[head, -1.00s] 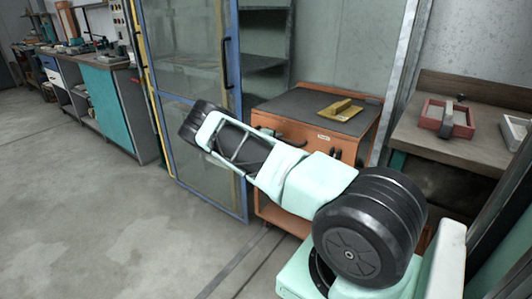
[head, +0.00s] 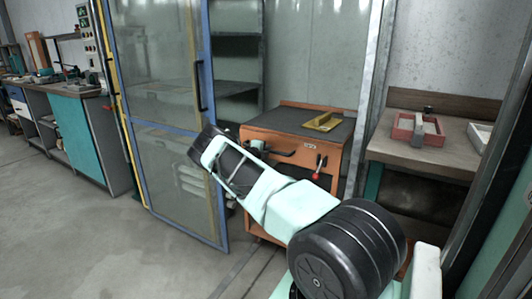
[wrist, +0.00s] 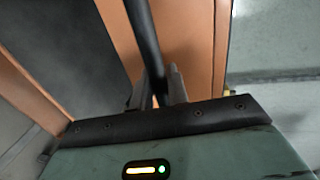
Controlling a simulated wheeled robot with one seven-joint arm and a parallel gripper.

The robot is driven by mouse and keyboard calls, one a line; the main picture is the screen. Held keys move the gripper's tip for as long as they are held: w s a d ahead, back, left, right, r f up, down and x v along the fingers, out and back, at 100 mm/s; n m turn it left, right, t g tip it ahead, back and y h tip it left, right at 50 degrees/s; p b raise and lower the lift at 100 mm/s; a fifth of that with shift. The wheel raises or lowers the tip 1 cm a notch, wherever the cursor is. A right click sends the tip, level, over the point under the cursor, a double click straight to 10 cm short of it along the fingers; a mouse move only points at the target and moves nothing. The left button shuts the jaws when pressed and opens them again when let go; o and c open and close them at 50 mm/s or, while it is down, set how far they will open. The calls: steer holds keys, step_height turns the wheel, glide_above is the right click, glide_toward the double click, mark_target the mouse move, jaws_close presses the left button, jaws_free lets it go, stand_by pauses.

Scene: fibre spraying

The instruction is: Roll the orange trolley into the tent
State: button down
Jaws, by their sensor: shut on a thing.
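The orange trolley (head: 262,145) has a dark top and a black handle on its front. In the head view it stands at the opening of the tent, a metal-framed booth (head: 374,75) with grey panels; I cannot tell how far inside it is. The tent's blue-framed glazed door (head: 205,150) is swung open to the left. My gripper shows in the wrist view (wrist: 160,88), its fingers closed on the trolley's black handle bar (wrist: 143,35). In the head view my wrist partly hides the handle, and my arm covers the trolley's lower front.
A yellow tool (head: 322,122) lies on the trolley top. A wooden bench (head: 455,152) with a red tray (head: 402,133) stands close on the right. Shelves (head: 236,85) are behind the door. Workbenches line the left wall. Floor at left (head: 80,235) is clear.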

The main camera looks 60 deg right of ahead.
steer(key=c, duration=1.4)
jaws_free()
steer(key=a+r+p, duration=0.1)
steer(key=a+r, duration=0.2)
steer(key=a, duration=1.4)
steer(key=shift+s+r+p, duration=0.15)
steer(key=shift+s+p, duration=0.1)
steer(key=shift+p, duration=0.15)
